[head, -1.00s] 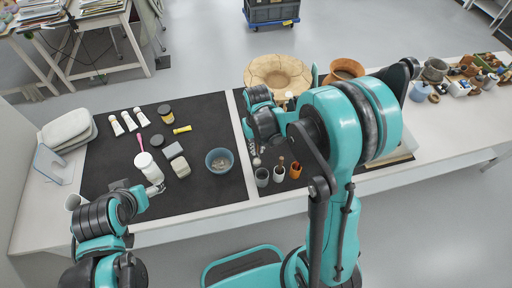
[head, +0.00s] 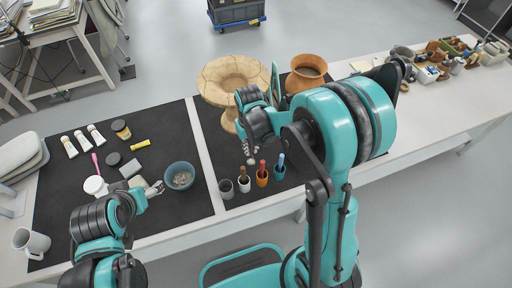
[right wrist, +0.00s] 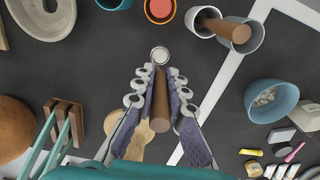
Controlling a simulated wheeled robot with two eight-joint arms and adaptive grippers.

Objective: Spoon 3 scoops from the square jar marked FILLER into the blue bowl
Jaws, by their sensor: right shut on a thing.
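My right gripper (right wrist: 160,100) is shut on a brown wooden handle (right wrist: 161,92). A small round pale end (right wrist: 160,54) shows beyond the fingertips; I take the tool to be the spoon. In the head view the right gripper (head: 248,142) hangs above the dark mat, behind the tool cups. The blue bowl (head: 180,176) stands left of it with pale grey bits inside, and also shows in the right wrist view (right wrist: 270,100). Two small squarish containers (head: 130,168) stand left of the bowl; no FILLER label is legible. My left gripper (head: 154,189) is low near them, its fingers too small to judge.
Several tool cups, including an orange one (head: 262,179) and a white one (head: 243,185), stand close in front of the right gripper. A white mug (head: 32,243) is at the front left.

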